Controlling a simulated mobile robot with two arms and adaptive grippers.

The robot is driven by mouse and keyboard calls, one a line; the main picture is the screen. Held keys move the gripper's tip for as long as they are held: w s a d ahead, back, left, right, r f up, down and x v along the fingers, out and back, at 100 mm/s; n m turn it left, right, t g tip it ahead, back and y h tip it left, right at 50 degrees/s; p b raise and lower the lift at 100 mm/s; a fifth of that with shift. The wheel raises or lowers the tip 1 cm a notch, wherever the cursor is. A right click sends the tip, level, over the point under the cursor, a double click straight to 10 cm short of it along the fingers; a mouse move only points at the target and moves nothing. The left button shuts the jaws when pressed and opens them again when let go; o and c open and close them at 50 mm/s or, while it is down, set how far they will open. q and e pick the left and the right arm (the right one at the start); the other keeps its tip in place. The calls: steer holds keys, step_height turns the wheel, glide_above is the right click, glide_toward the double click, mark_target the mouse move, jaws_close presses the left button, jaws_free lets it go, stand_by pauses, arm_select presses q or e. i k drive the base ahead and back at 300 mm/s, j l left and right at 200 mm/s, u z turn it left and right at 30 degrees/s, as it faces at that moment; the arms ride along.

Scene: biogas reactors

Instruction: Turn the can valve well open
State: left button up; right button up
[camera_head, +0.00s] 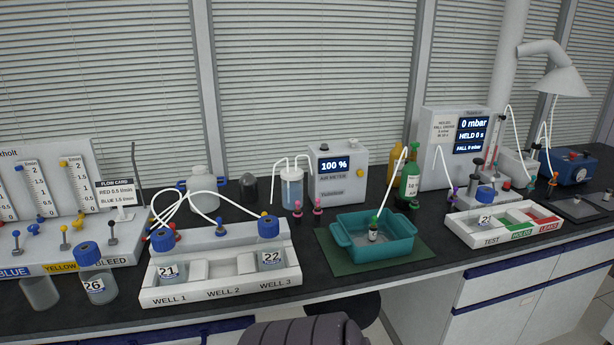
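A green can (410,181) with a pale label stands at the back of the bench, right of the meter box. A yellow-orange can (396,157) stands just behind it. A white tube (389,184) runs from near the cans down to a small bottle (375,230) in the teal tub (345,240). Neither of my grippers is in view.
The meter box (337,176) reads 100 %. A pressure box (452,165) reads 0 mbar. The well rack (222,290) holds blue-capped jars, and loose jars stand left of it. A test tray (480,238) is at right. A dark ribbed shape (305,332) shows at the bottom edge.

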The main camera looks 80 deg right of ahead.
mark_target(413, 145)
steer(key=z, duration=3.4)
